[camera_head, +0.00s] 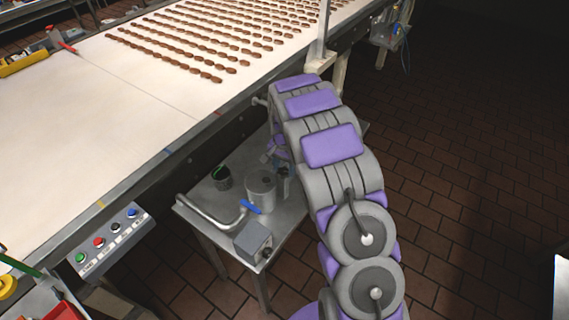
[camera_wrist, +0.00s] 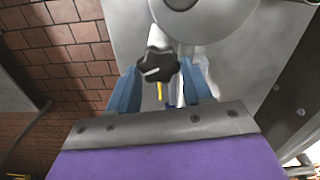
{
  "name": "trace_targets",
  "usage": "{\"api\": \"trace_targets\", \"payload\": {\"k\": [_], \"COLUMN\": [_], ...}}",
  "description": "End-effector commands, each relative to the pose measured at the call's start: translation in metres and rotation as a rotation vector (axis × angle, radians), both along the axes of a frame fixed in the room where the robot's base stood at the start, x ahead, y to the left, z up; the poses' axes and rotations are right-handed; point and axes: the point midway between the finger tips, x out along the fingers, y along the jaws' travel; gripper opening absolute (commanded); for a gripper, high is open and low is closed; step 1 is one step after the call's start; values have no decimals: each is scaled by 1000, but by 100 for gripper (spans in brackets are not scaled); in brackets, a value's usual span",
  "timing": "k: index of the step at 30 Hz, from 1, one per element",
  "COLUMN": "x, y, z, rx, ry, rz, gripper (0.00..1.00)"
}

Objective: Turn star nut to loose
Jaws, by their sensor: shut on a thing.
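The exact contact is partly hidden. In the head view my gripper (camera_head: 271,156) is small and mostly behind my arm, beside a metal cylinder (camera_head: 261,187) on a small steel table (camera_head: 217,207). The nut cannot be made out there.
A long conveyor (camera_head: 95,120) with rows of brown biscuits runs along the left. A bent metal pipe (camera_head: 207,217), a blue-handled valve (camera_head: 250,206) and a dark round container (camera_head: 222,178) are on the small table. Open brick floor (camera_head: 450,190) lies to the right.

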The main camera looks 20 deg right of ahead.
Motion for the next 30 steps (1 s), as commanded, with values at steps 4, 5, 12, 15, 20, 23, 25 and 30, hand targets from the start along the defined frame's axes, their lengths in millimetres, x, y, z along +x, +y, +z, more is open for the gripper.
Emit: {"api": "trace_targets", "payload": {"k": [4, 5, 12, 15, 20, 23, 25, 30], "x": [2, 2, 2, 3, 3, 3, 3, 4], "y": [1, 1, 3, 4, 4, 5, 5, 6], "z": [3, 3, 3, 3, 2, 2, 2, 2], "rx": [0, 1, 1, 1, 0, 0, -1, -2], "ry": [-6, -6, -5, -4, -5, -6, -6, -8], "rz": [138, 167, 396, 492, 642, 739, 805, 967], "gripper": [19, 19, 19, 19, 19, 19, 19, 19]}}
